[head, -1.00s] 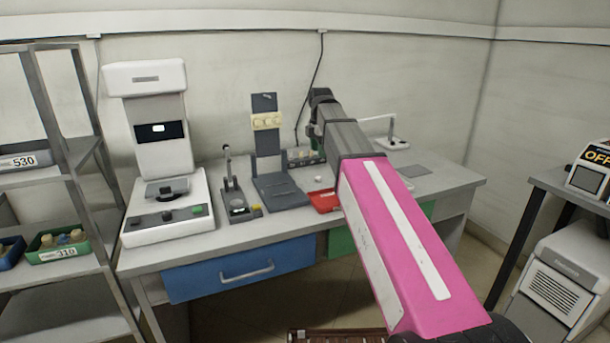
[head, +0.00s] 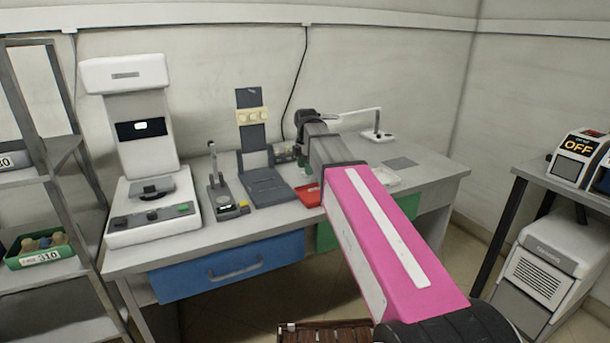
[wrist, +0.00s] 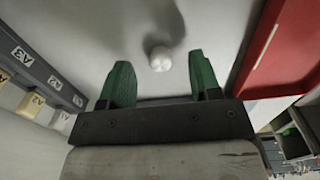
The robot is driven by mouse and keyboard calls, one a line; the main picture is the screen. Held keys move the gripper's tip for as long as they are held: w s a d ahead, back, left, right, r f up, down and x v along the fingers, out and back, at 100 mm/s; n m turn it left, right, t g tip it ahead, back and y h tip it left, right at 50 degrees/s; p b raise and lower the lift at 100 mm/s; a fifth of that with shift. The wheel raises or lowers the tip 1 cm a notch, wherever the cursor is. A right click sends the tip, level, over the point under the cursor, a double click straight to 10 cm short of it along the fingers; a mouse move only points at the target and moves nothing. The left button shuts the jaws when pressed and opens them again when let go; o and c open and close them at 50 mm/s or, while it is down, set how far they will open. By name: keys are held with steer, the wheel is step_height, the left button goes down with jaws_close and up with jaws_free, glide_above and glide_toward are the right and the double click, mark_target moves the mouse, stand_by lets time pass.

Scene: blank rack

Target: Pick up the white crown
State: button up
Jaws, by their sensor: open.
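The white crown (wrist: 160,59) shows in the wrist view as a small, rounded white piece on the grey table top. It lies between the green fingertips of my gripper (wrist: 161,72), a little ahead of them, with gaps at both sides. The jaws are open and empty.
A dark labelled rack (wrist: 45,70) with cream blocks stands left in the wrist view, and a red tray (wrist: 285,45) lies right. In the head view a grey stand (head: 266,187), lever device (head: 222,195) and white machine (head: 150,200) stand left of my arm.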

steer(key=shift+f, duration=0.9)
steer(key=c, duration=1)
steer(key=shift+r, duration=0.15)
